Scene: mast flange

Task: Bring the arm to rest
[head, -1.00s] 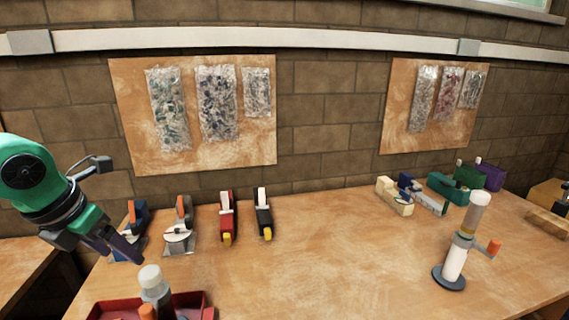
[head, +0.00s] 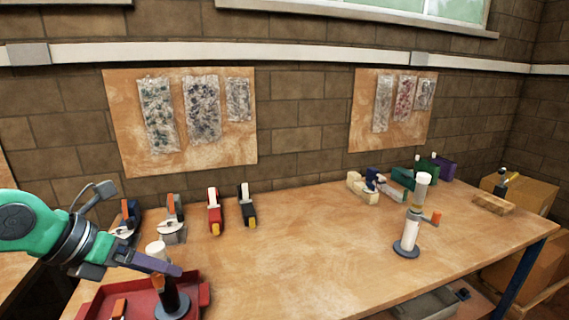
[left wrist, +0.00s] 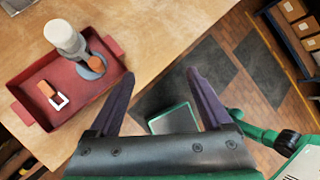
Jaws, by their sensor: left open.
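My left gripper (head: 150,262) comes in from the left in the head view, beside the white-topped post in the red tray. In the left wrist view my left gripper (left wrist: 162,95) shows two dark purple fingers spread wide, with nothing between them. They point at the table's edge and the floor beyond. The post (left wrist: 68,40), with a white cap and a dark round base, stands in the red tray (left wrist: 40,72) to the left of the fingers, apart from them. My right gripper is in neither view.
A second white post (head: 410,232) with an orange knob stands on the right of the wooden table (head: 300,260). Tape dispensers (head: 214,212) line the back left. A loose orange part (left wrist: 46,88) lies in the tray. The table's middle is clear.

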